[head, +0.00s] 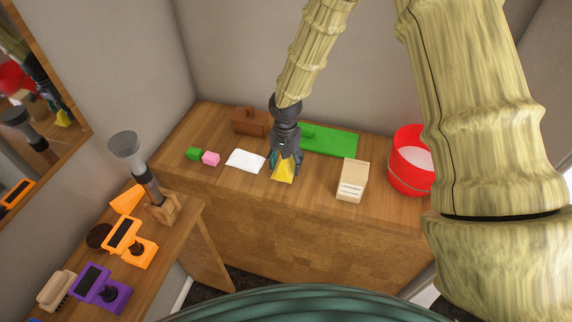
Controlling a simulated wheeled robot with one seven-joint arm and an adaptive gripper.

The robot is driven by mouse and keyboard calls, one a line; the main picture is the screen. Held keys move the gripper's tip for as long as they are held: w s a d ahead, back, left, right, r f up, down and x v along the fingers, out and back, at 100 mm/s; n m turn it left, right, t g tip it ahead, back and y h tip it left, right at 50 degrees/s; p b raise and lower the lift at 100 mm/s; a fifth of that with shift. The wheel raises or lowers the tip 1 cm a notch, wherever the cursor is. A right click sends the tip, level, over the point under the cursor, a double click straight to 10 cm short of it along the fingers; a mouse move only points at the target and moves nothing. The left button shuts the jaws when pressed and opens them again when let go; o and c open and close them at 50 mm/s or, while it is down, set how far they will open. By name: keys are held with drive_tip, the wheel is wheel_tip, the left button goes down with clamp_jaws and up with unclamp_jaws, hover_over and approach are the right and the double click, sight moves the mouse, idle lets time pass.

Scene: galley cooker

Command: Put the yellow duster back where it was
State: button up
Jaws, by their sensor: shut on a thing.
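The yellow duster (283,172) hangs below my gripper (286,158), which is shut on it. It is over the wooden counter (237,182), between a white cloth (245,161) on its left and a paper bag on its right. I cannot tell whether the duster touches the counter. My gripper's fingers hide its upper part.
A green mat (335,141) lies behind and right of my gripper. A paper bag (352,181) and a red bucket (411,165) stand right. Brown box (250,122), green block (194,154) and pink block (211,158) are left. A side shelf holds orange (130,243) and purple devices (100,289).

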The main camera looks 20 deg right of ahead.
drive_tip(key=shift+f+p, duration=0.4)
drive_tip(key=shift+f, duration=0.7)
drive_tip(key=shift+f, duration=0.1)
drive_tip(key=o, duration=1)
drive_tip(key=shift+r+b, duration=2.1)
drive_tip(key=shift+r, duration=4.05)
